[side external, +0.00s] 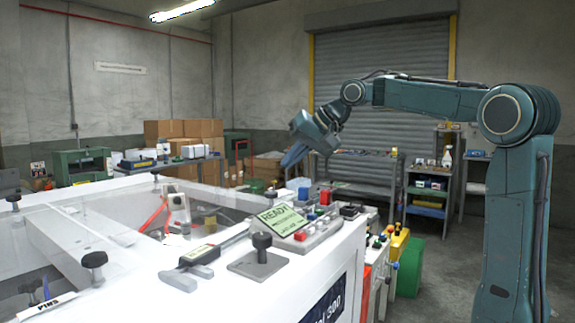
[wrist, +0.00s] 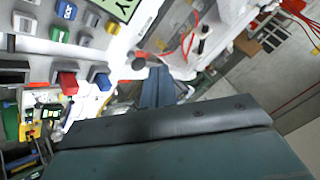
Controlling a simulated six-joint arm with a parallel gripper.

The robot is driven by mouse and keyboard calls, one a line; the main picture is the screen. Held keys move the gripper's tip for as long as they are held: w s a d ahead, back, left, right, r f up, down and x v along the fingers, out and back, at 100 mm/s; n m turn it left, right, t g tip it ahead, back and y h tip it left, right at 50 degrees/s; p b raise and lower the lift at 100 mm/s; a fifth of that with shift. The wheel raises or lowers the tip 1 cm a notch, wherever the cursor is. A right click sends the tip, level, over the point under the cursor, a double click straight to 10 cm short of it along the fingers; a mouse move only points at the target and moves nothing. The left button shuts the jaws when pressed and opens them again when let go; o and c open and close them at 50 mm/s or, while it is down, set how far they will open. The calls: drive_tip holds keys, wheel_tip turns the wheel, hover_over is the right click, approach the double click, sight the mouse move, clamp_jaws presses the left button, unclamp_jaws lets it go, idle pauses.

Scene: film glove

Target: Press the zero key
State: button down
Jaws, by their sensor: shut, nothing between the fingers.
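A grey control panel (side external: 313,228) with a green display (side external: 283,219) reading READY sits on the white machine's top. The wrist view also shows a red key (wrist: 68,82), a blue key (wrist: 102,80) and several grey ones. I cannot read which key is zero. My gripper (side external: 291,157) is shut and empty, above and behind the panel, apart from it. Its fingers (wrist: 155,86) point past the panel's edge in the wrist view.
A digital caliper (side external: 196,262) and a black-knobbed clamp (side external: 262,245) lie on the machine (side external: 130,292) in front of the panel. The machine has open recesses at left. A yellow box with buttons (side external: 398,243) stands at right. The air above the panel is clear.

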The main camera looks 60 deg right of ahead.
drive_tip(key=shift+w+d+r, duration=0.15)
drive_tip(key=shift+w+d, duration=0.1)
drive_tip(key=shift+d, duration=0.25)
drive_tip(key=shift+f, duration=4.45)
drive_tip(key=shift+f, duration=0.85)
drive_tip(key=shift+r, duration=0.9)
drive_tip(key=shift+r, duration=2.5)
